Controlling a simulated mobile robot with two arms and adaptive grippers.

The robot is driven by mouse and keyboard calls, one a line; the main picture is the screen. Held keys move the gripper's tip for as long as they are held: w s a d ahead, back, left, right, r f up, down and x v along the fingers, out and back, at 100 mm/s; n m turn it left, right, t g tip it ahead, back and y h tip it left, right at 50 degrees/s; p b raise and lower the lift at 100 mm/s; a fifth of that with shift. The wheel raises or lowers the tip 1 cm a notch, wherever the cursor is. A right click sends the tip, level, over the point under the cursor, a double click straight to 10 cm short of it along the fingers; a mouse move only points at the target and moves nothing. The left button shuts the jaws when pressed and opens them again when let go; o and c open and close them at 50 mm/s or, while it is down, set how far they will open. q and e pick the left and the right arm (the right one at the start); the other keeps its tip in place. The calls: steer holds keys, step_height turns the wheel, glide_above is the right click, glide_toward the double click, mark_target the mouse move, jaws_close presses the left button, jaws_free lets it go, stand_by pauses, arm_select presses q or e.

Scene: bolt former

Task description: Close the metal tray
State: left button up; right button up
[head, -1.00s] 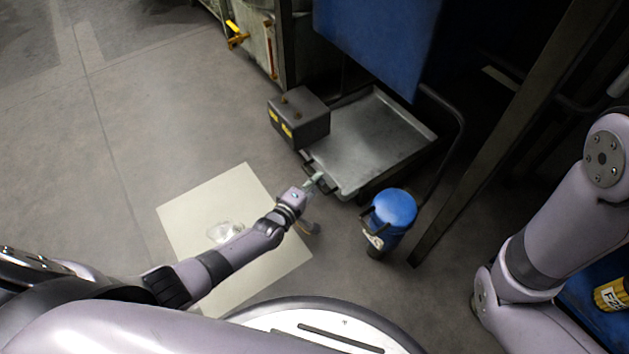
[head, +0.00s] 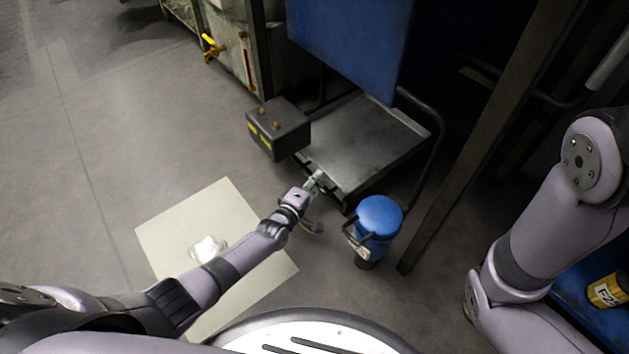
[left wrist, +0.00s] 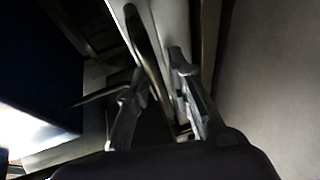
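The metal tray (head: 370,140) is a shallow grey pan, low down under a blue panel and pulled partly out towards me. Its far part is hidden beneath the panel. My left gripper (head: 316,181) is at the tray's near left edge, by the dark handle. In the left wrist view the two fingers of my left gripper (left wrist: 158,95) stand apart. A dark curved bar (left wrist: 145,50) runs between them; whether they touch it I cannot tell. My right arm shows at the right of the head view, but its gripper is out of the picture.
A dark box (head: 278,128) with yellow labels stands at the tray's left side. A blue canister (head: 378,218) stands on the floor right of my left gripper. A dark post (head: 470,160) rises right of the tray. The floor at left is open around a pale sheet (head: 165,228).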

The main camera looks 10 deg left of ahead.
arm_select(q)
steer(key=shift+o, duration=0.6)
steer(key=shift+r, duration=0.1)
steer(key=shift+s, duration=0.1)
steer(key=v, duration=1.1)
steer(key=shift+s+a, duration=0.2)
steer(key=shift+s, duration=0.2)
